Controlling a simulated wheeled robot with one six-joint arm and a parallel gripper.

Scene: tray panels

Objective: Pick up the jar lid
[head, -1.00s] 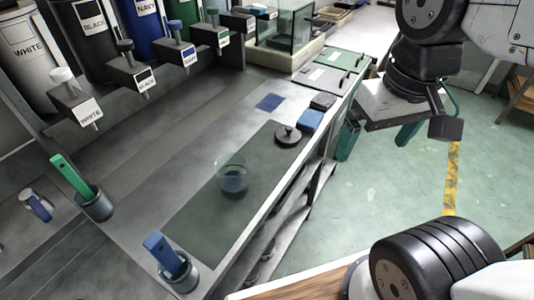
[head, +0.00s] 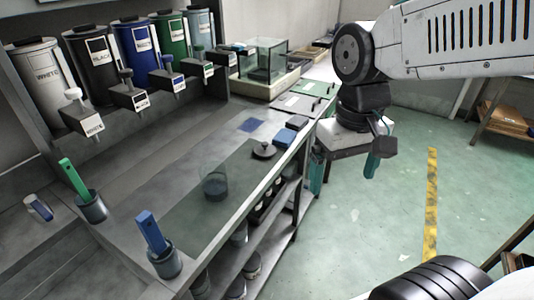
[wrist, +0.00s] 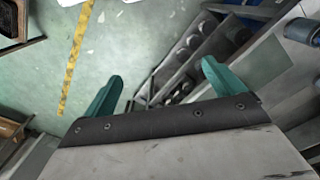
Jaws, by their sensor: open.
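The jar lid (head: 264,151) is a dark grey disc with a small knob. It lies on the dark green mat (head: 190,222) near the bench's front edge in the head view. A clear jar (head: 214,187) with dark blue contents stands on the same mat, nearer to me. My gripper (head: 343,170) hangs over the floor, to the right of the bench and apart from the lid. In the wrist view, its two teal fingers (wrist: 162,85) are wide apart with nothing between them. I cannot make out the lid in the wrist view.
Labelled bins, including a white one (head: 42,78), line the back with dispensers below. Cups hold a green-handled tool (head: 75,179) and a blue-handled tool (head: 152,232). Blue blocks (head: 284,136) sit beyond the lid. A glass tank (head: 263,62) stands farther back. Open floor (head: 390,225) lies right.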

